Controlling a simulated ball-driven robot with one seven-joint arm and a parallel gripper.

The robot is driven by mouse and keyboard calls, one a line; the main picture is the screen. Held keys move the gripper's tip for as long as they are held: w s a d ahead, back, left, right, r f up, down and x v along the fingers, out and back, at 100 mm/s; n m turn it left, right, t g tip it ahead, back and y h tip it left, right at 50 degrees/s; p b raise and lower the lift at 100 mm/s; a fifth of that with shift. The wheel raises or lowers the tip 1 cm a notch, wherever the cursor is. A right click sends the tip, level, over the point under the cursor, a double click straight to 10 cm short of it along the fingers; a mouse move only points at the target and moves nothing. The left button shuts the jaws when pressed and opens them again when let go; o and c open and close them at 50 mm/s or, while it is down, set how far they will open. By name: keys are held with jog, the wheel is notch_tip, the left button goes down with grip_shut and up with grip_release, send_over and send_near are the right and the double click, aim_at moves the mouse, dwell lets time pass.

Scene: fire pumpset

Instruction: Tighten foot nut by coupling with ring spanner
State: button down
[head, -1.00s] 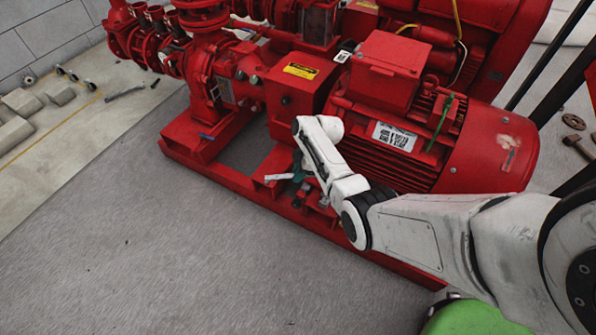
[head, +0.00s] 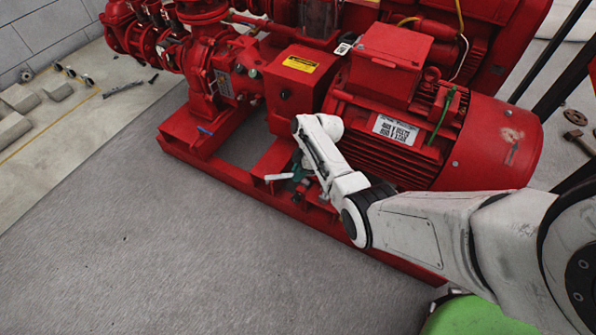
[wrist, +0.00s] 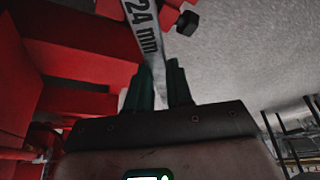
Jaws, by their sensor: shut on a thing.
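My gripper (wrist: 161,80) has dark green fingers and is shut on a flat grey ring spanner (wrist: 145,28) marked "24 mm". The spanner runs up out of the top of the wrist view, so its far ring end is not seen there. In the head view my gripper (head: 298,174) is low beside the red motor (head: 430,140), and a pale piece of the spanner (head: 276,177) sticks out to its left. A dark bolt or nut (wrist: 187,22) shows right of the spanner in the wrist view. I cannot tell whether the spanner sits on the foot nut.
The red base frame (head: 225,170) runs under the pump and motor, close to my gripper. A red coupling housing (head: 292,85) stands behind it. Open grey floor (head: 150,240) lies in front. Loose parts (head: 60,90) lie at the far left.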

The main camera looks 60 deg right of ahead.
jog(key=shift+f+b, duration=1.05)
jog(key=shift+f, duration=0.15)
jog(key=shift+w+d+m+t+h+b, duration=0.15)
jog(key=shift+w+d+m+h+b, duration=0.2)
jog(key=shift+d+m, duration=0.35)
jog(key=shift+w+d+m+t+h+b, duration=0.2)
jog(key=shift+w+d+m+b, duration=0.1)
jog(key=shift+w+d+m, duration=0.3)
jog(key=shift+w+d+m+t+h+b, duration=0.15)
jog(key=shift+w+d+m+h+b, duration=0.15)
jog(key=shift+d+m, duration=0.5)
jog(key=shift+s+a+y, duration=0.15)
jog(key=shift+a+y, duration=0.1)
jog(key=shift+a, duration=0.05)
jog(key=shift+r, duration=0.1)
notch_tip(320, 180, up, 5)
jog(key=p, duration=0.5)
dwell(0.6)
